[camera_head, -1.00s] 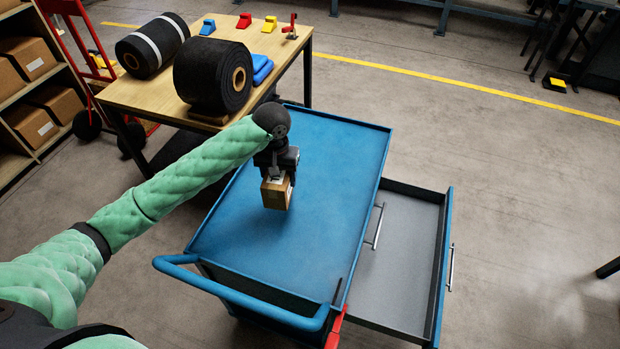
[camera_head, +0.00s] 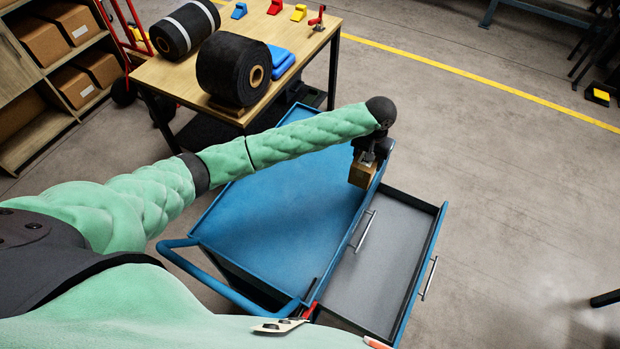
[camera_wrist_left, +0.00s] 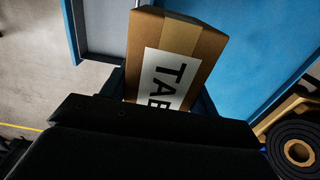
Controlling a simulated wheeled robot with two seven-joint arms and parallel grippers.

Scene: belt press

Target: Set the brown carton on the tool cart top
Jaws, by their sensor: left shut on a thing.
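The brown carton (camera_head: 362,174) is small, with a white label showing large black letters in the left wrist view (camera_wrist_left: 176,62). My left gripper (camera_head: 367,158) is shut on it and holds it from above. The carton is over the right edge of the blue tool cart top (camera_head: 290,200), near the far end, beside the open drawer. I cannot tell how high it is above the cart. My right gripper is not in view.
The cart's grey drawer (camera_head: 378,265) stands open on the right and is empty. A wooden table (camera_head: 180,83) with black belt rolls (camera_head: 228,70) stands behind left. Shelves with cartons (camera_head: 45,42) are at far left. The cart top's middle is clear.

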